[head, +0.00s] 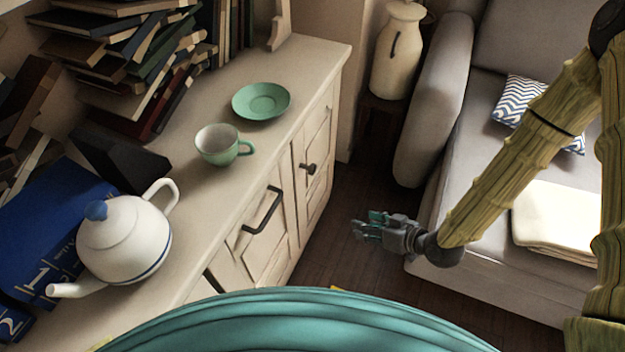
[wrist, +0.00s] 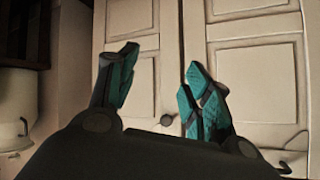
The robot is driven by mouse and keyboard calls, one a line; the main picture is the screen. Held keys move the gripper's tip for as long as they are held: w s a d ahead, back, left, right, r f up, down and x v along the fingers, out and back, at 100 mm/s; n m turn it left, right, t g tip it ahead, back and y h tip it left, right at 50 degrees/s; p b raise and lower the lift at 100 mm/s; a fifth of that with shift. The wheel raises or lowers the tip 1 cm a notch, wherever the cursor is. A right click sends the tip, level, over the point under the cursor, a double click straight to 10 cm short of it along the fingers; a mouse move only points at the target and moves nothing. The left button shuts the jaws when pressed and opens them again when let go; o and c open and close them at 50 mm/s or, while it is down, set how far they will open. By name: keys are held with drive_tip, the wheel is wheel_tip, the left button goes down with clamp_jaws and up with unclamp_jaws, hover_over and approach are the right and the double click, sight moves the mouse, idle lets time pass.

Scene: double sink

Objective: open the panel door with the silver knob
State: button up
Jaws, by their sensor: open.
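The cream panel door (head: 317,150) with a small round knob (head: 309,168) is at the far end of the cabinet front in the head view. It looks closed, and the knob looks dark in this light. In the wrist view the knob (wrist: 167,121) sits near the door's (wrist: 130,75) right edge. My gripper (head: 358,226) is open and empty, out in front of the cabinet, apart from the door. In the wrist view the knob shows between the fingers of my gripper (wrist: 161,66), beyond them.
A neighbouring door (head: 245,240) has a dark bar handle (head: 263,210). The cabinet top holds a green cup (head: 222,146), a green plate (head: 261,101), a white teapot (head: 124,240) and books. A grey sofa (head: 432,120) stands right; a cream jug (head: 398,50) is behind. Floor between is clear.

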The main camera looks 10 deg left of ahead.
drive_tip(key=w+a+r+n+y+b, duration=0.2)
drive_tip(key=w+a+n+y+b, duration=0.2)
drive_tip(key=w+b, duration=0.1)
drive_tip(key=n+g+y+b, duration=0.2)
drive_tip(key=n+y+b, duration=0.25)
drive_tip(key=n, duration=0.25)
approach(315, 170)
drive_tip(key=a+b, duration=0.1)
drive_tip(key=a, duration=0.2)
drive_tip(key=w+a+b, duration=0.1)
drive_tip(key=a, duration=0.3)
drive_tip(key=w+a, duration=0.1)
drive_tip(key=a, duration=0.2)
drive_tip(key=shift+a+r+b, duration=0.25)
drive_tip(key=shift+a+b, duration=0.05)
drive_tip(key=shift+b, duration=0.1)
clamp_jaws()
